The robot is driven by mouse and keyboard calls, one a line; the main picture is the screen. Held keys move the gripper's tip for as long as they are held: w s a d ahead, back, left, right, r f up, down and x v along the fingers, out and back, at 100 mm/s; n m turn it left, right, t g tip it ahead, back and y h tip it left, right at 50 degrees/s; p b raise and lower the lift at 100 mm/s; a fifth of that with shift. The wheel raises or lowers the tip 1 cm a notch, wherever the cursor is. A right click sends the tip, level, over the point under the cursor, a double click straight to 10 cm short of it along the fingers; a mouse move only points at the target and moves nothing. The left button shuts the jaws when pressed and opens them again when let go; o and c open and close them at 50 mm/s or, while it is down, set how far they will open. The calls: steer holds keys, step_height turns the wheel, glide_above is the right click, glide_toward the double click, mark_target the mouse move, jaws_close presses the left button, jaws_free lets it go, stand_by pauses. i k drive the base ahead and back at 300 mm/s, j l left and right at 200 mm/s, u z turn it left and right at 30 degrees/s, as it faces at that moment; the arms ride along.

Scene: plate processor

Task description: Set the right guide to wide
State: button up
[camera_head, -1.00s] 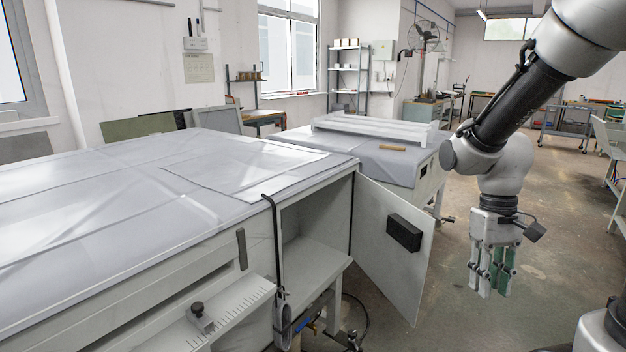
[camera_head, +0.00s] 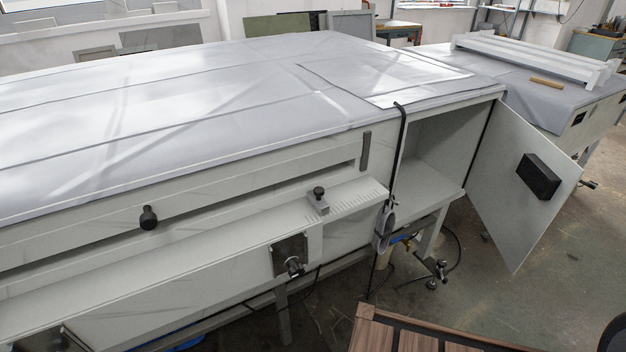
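The plate processor (camera_head: 230,240) is a long pale machine with a grey-white top, filling the left and middle of the view. Another black knob (camera_head: 148,217) is further left, by the long slot. I cannot read the scale's marks. My gripper is out of view.
A cabinet door (camera_head: 520,165) with a black handle block stands open at the machine's right end. A black strap (camera_head: 399,150) hangs beside the scale. A crank fitting (camera_head: 291,262) sticks out below the ledge. A wood-topped object (camera_head: 375,335) is at the bottom right.

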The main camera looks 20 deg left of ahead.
mark_target(315, 198)
steer(key=u, duration=1.1)
